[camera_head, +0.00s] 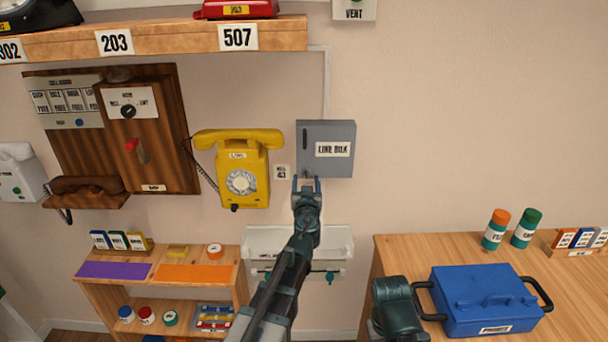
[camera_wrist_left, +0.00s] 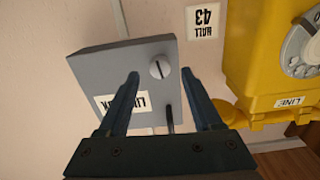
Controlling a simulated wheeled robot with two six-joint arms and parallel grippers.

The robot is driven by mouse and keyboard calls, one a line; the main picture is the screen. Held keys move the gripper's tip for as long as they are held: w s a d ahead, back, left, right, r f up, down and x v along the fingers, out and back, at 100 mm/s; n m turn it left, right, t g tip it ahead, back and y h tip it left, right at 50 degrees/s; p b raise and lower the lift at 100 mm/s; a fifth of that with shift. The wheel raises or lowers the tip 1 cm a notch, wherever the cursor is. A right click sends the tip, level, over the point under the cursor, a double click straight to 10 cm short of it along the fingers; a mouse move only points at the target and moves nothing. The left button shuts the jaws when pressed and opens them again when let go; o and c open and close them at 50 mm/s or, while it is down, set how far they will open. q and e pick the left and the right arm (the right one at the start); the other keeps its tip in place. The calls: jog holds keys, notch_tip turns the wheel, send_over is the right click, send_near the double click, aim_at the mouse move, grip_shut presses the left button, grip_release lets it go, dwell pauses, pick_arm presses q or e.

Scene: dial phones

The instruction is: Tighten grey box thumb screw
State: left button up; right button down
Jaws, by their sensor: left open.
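The grey box (camera_head: 340,131), labelled "LINE BLK", is fixed to the wall right of the yellow phone. In the left wrist view the same box (camera_wrist_left: 100,65) appears upside down, with its round slotted thumb screw (camera_wrist_left: 160,69) near one corner. The screw slot runs nearly upright in that view. My left gripper (camera_head: 307,183) is at the box's lower left corner and hides the screw in the head view. In the left wrist view the open fingers (camera_wrist_left: 161,84) appear on either side of the screw; contact is not visible.
The yellow phone (camera_head: 255,166) hangs close left of the box, with a small "HALL 43" label (camera_wrist_left: 206,19) between. A shelf (camera_head: 285,41) runs above. A white tray unit (camera_head: 340,240) is below. A blue case (camera_head: 485,295) lies on the right table. The wall right of the box is clear.

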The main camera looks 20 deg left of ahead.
aim_at(306, 174)
pick_arm(q)
jog(key=x, duration=0.3)
jog(key=shift+w+a, duration=0.1)
jog(key=shift+w, duration=0.15)
grip_shut()
